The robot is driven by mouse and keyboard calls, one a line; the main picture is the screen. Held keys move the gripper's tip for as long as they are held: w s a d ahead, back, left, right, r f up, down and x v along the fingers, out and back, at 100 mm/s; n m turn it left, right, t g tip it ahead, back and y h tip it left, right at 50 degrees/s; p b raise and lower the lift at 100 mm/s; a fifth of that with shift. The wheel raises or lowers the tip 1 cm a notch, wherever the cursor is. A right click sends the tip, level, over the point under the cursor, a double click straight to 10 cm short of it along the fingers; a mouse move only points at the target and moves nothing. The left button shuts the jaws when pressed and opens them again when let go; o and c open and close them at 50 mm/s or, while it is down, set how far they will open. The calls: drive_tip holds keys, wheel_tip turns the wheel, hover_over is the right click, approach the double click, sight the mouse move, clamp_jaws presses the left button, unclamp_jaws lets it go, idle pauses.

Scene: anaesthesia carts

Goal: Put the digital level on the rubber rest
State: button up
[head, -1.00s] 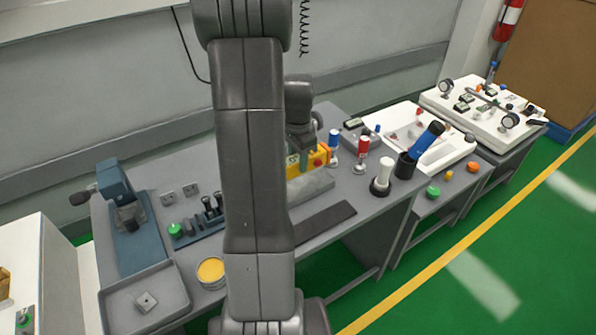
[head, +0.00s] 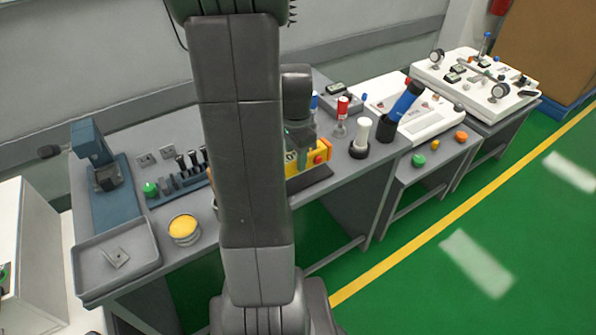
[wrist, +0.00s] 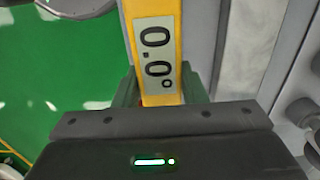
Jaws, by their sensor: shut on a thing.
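The digital level (head: 315,158) is a yellow bar with an orange-red knob, partly hidden by my arm in the head view. The wrist view shows its yellow body and its display (wrist: 158,50), reading 0.0°. My gripper (wrist: 160,92) is shut on the level, with a finger on each side. The rubber rest (head: 318,178) is a flat dark strip near the table's front edge. The level is over it in the head view; I cannot tell whether they touch. My arm hides the left part of both.
A white cylinder on a dark base (head: 360,138), a red-topped cylinder (head: 341,113) and a blue-handled tool in a black holder (head: 405,102) stand to the right. A yellow tin (head: 184,228) and grey tray (head: 90,284) are at left. Green floor lies in front.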

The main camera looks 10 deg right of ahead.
sight(296, 168)
drive_tip(key=shift+f, duration=2.15)
drive_tip(key=shift+f+b, duration=0.25)
drive_tip(key=shift+b, duration=0.15)
drive_tip(key=o, duration=1.1)
drive_tip(key=shift+r, duration=0.1)
drive_tip(key=shift+o, duration=0.2)
wheel_tip(296, 168, up, 12)
drive_tip(key=shift+r+p, duration=0.15)
drive_tip(key=shift+p, duration=0.75)
